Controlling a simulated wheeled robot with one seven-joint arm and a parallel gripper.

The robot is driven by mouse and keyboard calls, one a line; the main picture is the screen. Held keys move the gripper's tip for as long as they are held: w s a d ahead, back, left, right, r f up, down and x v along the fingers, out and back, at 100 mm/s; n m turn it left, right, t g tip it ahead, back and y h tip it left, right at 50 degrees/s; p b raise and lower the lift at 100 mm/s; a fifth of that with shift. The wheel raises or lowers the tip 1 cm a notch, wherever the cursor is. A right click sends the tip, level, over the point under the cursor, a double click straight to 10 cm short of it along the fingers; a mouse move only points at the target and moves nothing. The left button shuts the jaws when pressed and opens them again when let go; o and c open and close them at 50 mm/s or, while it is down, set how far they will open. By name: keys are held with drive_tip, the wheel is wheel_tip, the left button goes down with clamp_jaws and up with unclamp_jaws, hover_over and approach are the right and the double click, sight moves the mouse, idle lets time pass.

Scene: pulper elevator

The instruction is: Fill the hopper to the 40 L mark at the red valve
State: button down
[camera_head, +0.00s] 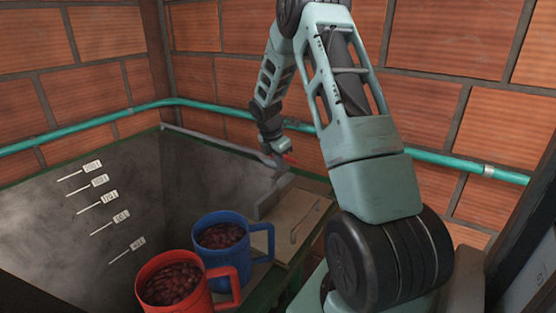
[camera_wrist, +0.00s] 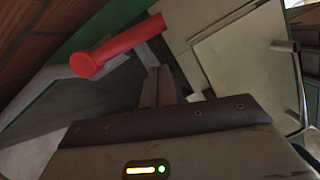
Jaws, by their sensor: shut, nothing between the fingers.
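The hopper (camera_head: 55,210) is a deep grey bin at the left in the head view. Several white level marks (camera_head: 101,181) run down its wall; their lettering is too small to read surely. Its floor is hidden. In the wrist view the red handle (camera_wrist: 122,46) lies large at upper left, just left of my fingertips (camera_wrist: 158,75). The fingers are shut and empty. I cannot tell whether they touch the handle.
A red mug (camera_head: 174,284) and a blue mug (camera_head: 222,240), both full of dark red cherries or beans, stand on the right rim. A tan panel (camera_head: 296,215) with a bar handle lies beyond them. A teal pipe (camera_head: 215,107) runs along the brick wall.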

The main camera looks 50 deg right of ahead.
drive_tip(key=a+b+v, duration=0.1)
drive_tip(key=b+v, duration=0.2)
drive_tip(key=v, duration=0.7)
drive_tip(key=shift+s, duration=0.25)
drive_tip(key=shift+f, duration=0.15)
